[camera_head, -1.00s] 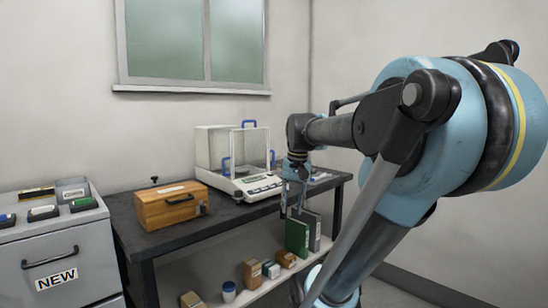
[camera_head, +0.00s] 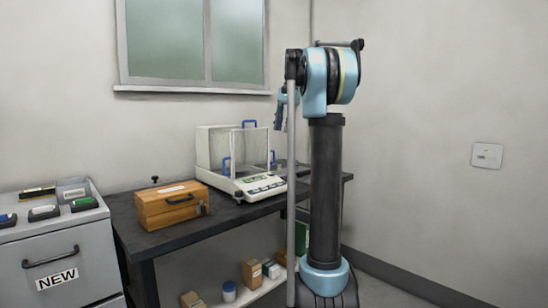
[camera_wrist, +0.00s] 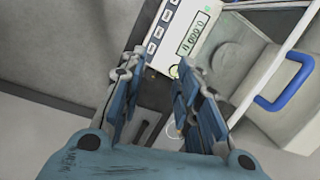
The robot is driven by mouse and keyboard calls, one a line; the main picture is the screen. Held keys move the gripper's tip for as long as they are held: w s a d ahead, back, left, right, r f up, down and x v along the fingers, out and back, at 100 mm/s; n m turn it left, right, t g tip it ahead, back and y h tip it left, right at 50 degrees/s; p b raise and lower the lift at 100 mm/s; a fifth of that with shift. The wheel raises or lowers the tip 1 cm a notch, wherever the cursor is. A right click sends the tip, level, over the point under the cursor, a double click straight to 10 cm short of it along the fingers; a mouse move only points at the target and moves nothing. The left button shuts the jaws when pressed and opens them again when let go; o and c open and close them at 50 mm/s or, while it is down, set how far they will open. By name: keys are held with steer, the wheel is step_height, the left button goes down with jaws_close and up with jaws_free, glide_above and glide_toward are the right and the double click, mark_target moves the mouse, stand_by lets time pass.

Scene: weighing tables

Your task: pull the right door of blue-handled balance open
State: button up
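The blue-handled balance (camera_head: 262,186) stands on the dark table, its white front panel and display facing the room. Blue handles show at the left, top and right of its glass chamber. The right handle (camera_head: 273,159) is small in the head view, beside my arm. My gripper (camera_head: 281,108) is raised above and right of the balance. In the wrist view, my gripper (camera_wrist: 158,95) is open, with nothing between its fingers. The display panel (camera_wrist: 188,30) lies beyond the fingertips; a blue handle (camera_wrist: 286,90) lies to their right, apart from them. I cannot tell how far the right door is open.
A wooden box (camera_head: 172,204) stands left of the balance on the table (camera_head: 215,224). A grey cabinet (camera_head: 60,255) stands at the far left. Small boxes and a jar (camera_head: 229,291) are on the lower shelf. My arm hides the table's right part.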

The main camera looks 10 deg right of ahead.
steer(key=w+d+r+m+g+y, duration=0.1)
steer(key=w+d+m, duration=0.15)
steer(key=w, duration=0.75)
steer(key=w+d+m+y, duration=0.1)
steer(key=w+d+m, duration=0.15)
steer(key=w, duration=0.65)
steer(key=shift+s+x, duration=0.15)
steer(key=shift+x, duration=4.25)
steer(key=shift+s+x, duration=0.15)
steer(key=shift+x, duration=4.3)
steer(key=shift+a+r, duration=0.1)
jaws_close()
